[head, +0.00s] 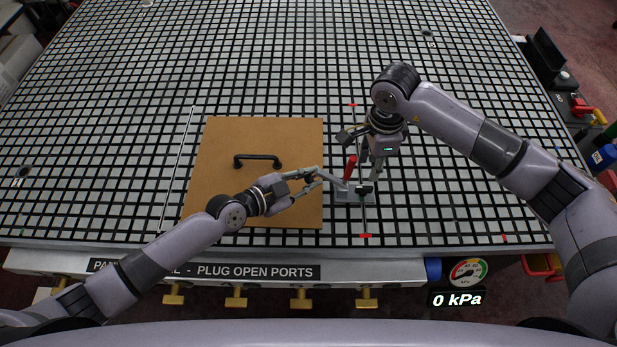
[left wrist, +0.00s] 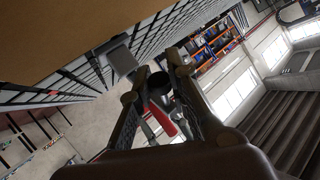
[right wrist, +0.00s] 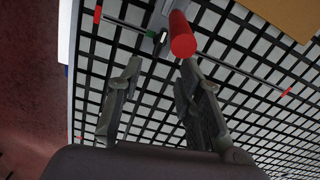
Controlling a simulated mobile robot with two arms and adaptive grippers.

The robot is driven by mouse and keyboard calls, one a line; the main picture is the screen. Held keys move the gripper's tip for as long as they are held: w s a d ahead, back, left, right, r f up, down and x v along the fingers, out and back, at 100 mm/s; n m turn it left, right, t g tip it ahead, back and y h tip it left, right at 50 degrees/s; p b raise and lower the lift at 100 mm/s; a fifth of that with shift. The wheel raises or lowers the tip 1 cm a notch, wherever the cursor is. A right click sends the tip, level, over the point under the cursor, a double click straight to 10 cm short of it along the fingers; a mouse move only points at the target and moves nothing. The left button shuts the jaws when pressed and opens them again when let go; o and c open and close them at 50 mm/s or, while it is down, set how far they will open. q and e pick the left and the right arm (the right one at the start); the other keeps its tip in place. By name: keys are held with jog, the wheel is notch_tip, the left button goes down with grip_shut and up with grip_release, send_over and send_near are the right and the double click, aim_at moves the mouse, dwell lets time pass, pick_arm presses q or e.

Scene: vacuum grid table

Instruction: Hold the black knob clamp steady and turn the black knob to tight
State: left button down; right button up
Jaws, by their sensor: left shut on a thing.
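The black knob clamp (head: 355,196) stands on the grid table just right of the brown board, with a grey metal base and an upright red handle (head: 350,166). Its black knob (head: 365,189) shows small at the base's right. My right gripper (head: 371,172) points down over the clamp, open, with the red handle (right wrist: 181,36) close to one finger in the right wrist view.
The brown board (head: 225,150) with a black handle (head: 257,159) lies left of the clamp. Thin rods with red ends lie near the clamp and board. A gauge (head: 467,271) reading 0 kPa is on the front edge. The grid table (head: 270,60) behind is mostly clear.

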jog(key=shift+c, duration=0.4)
jog(key=m+y, duration=0.2)
jog(key=y, duration=0.2)
send_near(365, 187)
jog(key=shift+y, duration=0.3)
jog(key=x, duration=0.9)
jog(key=shift+d+f, duration=0.1)
jog(key=shift+d, duration=0.2)
jog(key=shift+c, duration=0.5)
grip_shut()
